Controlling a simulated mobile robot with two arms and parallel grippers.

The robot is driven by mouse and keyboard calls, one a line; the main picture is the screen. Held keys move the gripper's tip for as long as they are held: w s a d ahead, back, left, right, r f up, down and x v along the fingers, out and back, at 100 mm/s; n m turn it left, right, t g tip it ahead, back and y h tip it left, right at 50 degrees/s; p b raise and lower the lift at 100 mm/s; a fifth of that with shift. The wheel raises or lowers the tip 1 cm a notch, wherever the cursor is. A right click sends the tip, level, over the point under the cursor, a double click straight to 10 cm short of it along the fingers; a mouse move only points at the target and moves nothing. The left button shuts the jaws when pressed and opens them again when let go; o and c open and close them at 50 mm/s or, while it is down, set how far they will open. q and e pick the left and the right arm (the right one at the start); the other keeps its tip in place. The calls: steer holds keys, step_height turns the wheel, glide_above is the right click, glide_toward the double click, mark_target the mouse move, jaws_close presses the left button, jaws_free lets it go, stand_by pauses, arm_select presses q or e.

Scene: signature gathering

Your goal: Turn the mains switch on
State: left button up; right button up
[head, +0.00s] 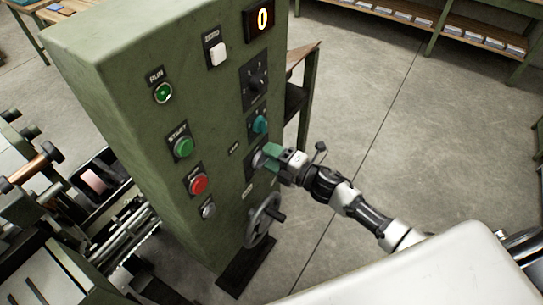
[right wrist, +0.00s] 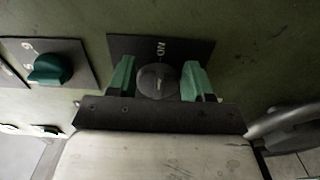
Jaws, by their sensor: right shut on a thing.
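A grey rotary knob sits on a dark plate on the front of the green cabinet (head: 120,60), and it also shows in the right wrist view (right wrist: 158,84). My right gripper (head: 268,157) is at this knob, with its green fingertips on either side of it in the right wrist view (right wrist: 159,79). It is shut on the knob. A mark like a "1" shows on the knob's face; the plate's lettering is only partly readable, so I cannot confirm it is the mains switch. My left gripper is not in view.
A green START button (head: 183,147) and a red button (head: 198,184) are to the left. A handwheel (head: 263,221) is just below.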

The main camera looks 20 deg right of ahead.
steer(key=o, duration=0.9)
steer(key=b+v, duration=0.2)
steer(key=v, duration=0.9)
steer(key=shift+w+f, duration=0.1)
